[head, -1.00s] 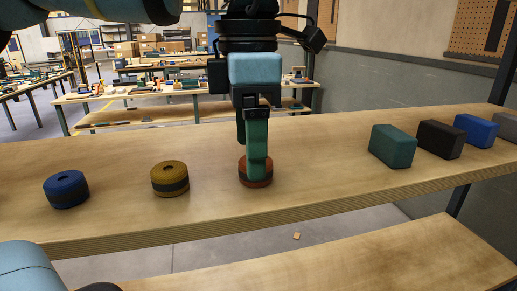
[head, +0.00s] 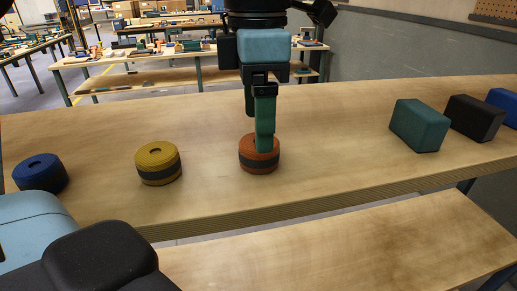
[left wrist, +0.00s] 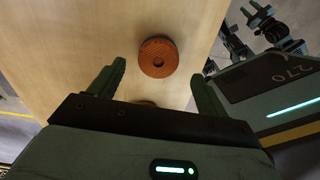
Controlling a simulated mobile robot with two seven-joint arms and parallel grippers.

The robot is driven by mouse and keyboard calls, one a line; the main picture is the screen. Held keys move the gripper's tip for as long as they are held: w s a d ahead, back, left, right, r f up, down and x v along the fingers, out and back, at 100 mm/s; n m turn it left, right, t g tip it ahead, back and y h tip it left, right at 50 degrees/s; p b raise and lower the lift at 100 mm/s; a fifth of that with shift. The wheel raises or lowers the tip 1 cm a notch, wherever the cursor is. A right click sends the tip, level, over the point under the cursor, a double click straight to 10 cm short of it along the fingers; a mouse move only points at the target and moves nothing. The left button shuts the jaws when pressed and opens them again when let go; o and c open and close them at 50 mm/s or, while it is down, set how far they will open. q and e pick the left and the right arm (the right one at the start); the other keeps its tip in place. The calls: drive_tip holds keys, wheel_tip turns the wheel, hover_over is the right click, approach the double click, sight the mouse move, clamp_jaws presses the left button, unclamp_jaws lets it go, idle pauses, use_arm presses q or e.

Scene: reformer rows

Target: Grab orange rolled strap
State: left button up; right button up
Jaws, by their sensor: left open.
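The orange rolled strap (head: 260,167) is a short upright roll with a dark band around its side, standing on the wooden shelf. It also shows in the left wrist view (left wrist: 158,57), seen from above with a small dark centre hole. My left gripper (head: 258,134) is open and points down at the strap. Its near green finger overlaps the strap's top and hides part of it. In the left wrist view the strap lies between the lines of the two fingers, near and slightly past the fingertips (left wrist: 160,68). I cannot tell whether a finger touches it. My right gripper is not in view.
A yellow roll (head: 158,165) and a blue roll (head: 40,173) stand to the left. A green block (head: 419,126), a black block (head: 475,119) and a blue block (head: 504,104) stand to the right. The shelf between strap and green block is clear.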

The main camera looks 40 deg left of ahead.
use_arm(q)
drive_tip(key=shift+w+f+p, duration=0.2)
drive_tip(key=shift+f+p, duration=0.35)
drive_tip(key=shift+f, duration=2)
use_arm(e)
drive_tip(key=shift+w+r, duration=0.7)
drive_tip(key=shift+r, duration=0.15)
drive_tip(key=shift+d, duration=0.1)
use_arm(q)
drive_tip(key=c, duration=1.1)
drive_tip(key=shift+r, duration=0.15)
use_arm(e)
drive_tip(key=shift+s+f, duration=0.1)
